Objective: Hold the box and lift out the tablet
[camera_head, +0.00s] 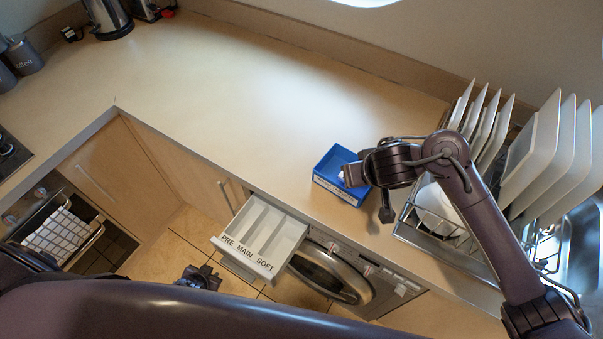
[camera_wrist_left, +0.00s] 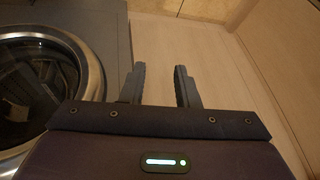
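A small open blue box (camera_head: 333,166) with a white label on its front stands on the counter, left of the dish rack. My left gripper (camera_head: 197,277) is low over the floor, left of the drawer. In the left wrist view (camera_wrist_left: 161,84) its fingers are apart and empty.
The washing machine's detergent drawer (camera_head: 262,236), lettered PRE, MAIN and SOFT, is pulled out below the counter edge. The machine's round door (camera_head: 328,272) is beside it. A dish rack (camera_head: 440,232) with white plates stands right of the box.

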